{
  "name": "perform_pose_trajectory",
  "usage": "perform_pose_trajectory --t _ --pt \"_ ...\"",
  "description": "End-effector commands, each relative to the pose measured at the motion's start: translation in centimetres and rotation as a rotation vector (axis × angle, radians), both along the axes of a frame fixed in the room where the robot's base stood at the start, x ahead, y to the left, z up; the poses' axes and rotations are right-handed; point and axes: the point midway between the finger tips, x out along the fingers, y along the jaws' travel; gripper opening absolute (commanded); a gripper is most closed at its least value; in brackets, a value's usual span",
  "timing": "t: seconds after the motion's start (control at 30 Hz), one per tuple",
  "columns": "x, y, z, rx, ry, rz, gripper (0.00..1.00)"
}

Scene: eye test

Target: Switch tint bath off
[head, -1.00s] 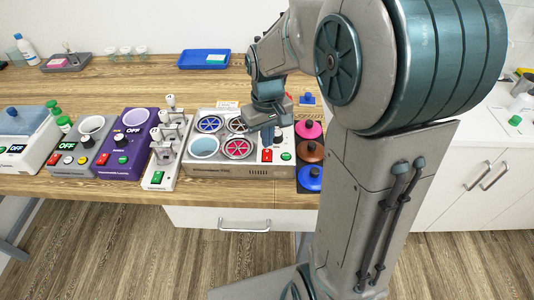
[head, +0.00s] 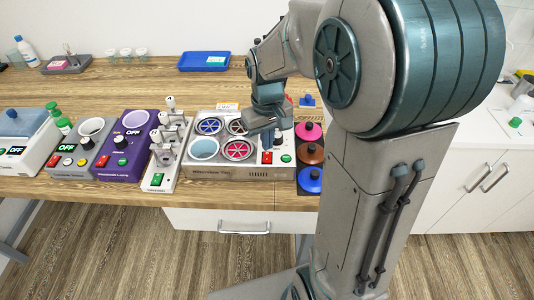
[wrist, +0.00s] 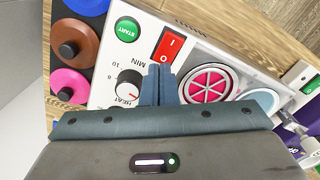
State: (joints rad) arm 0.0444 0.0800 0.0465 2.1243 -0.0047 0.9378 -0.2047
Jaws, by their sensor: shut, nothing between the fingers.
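The tint bath looks to be the pale box (head: 240,172) with round wells, one open and pale blue, others with pink or blue spoked covers; its label is too small to read. Its front right holds a red rocker switch (head: 267,157) and a green START button (head: 286,158). In the wrist view the rocker (wrist: 169,44) shows I and O marks, with a HEAT knob (wrist: 129,83) below it. I cannot tell which side is pressed. My gripper (wrist: 159,70) is shut and empty, its tips just beside the rocker; contact is unclear. In the head view my gripper (head: 268,143) is over the panel.
Knobbed pink, brown and blue discs (head: 310,180) stand close on the right. A white device with chrome fittings (head: 165,160) and a purple device reading OFF (head: 122,160) stand on the left. A blue tray (head: 203,61) lies behind, with clear wood around it.

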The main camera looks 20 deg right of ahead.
Motion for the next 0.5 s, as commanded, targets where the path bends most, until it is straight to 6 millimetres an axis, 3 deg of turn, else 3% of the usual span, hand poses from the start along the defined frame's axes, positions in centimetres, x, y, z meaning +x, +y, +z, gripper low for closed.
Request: perform_pose_trajectory --t 0.5 --pt "0.0 0.0 4.6 0.0 -0.001 0.0 0.0"
